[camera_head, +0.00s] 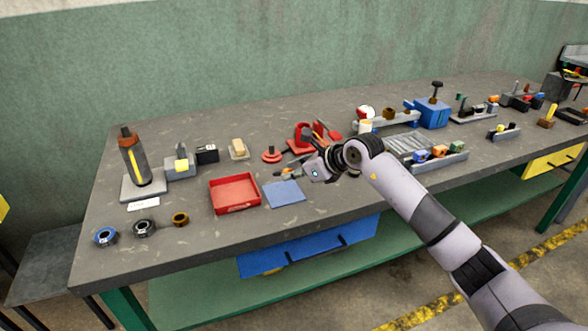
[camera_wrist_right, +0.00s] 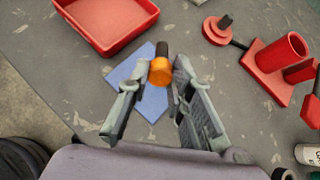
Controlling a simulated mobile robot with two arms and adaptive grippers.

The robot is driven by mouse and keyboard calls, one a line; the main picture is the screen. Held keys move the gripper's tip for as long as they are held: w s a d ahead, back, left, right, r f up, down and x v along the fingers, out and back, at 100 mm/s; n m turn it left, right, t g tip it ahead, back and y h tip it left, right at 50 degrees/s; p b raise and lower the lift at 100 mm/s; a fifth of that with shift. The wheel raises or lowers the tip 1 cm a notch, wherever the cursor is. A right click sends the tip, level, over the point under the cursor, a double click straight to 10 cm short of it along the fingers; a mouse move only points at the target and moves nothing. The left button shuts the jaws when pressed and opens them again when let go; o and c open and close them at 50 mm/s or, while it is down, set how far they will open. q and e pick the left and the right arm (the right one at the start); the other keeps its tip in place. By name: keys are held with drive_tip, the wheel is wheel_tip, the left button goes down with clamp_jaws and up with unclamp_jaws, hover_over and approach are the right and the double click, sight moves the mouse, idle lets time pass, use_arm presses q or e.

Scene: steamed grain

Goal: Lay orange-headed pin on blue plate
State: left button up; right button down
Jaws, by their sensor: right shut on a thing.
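My right gripper (camera_wrist_right: 160,92) is shut on the orange-headed pin (camera_wrist_right: 159,71), which shows between its fingertips in the right wrist view with the orange head toward the camera and a dark part beyond it. The blue plate (camera_wrist_right: 121,72) lies flat on the bench beneath, partly hidden by the fingers. In the head view the blue plate (camera_head: 284,193) lies right of the red tray, and my right gripper (camera_head: 290,174) is above its right back edge. The pin is hard to make out there. My left gripper is not in view.
The red tray (camera_head: 234,208) stands left of the plate; it also shows in the right wrist view (camera_wrist_right: 121,47). A red stand with a cup (camera_wrist_right: 277,70) and a red disc with a knob (camera_wrist_right: 219,29) stand to the right. Bare bench lies in front of the plate.

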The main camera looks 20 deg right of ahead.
drive_tip(key=shift+f+b, duration=0.3)
drive_tip(key=shift+f, duration=0.4)
drive_tip(key=c, duration=1.3)
unclamp_jaws()
drive_tip(key=shift+c, duration=0.2)
drive_tip(key=shift+s, duration=0.1)
drive_tip(key=v, duration=1.2)
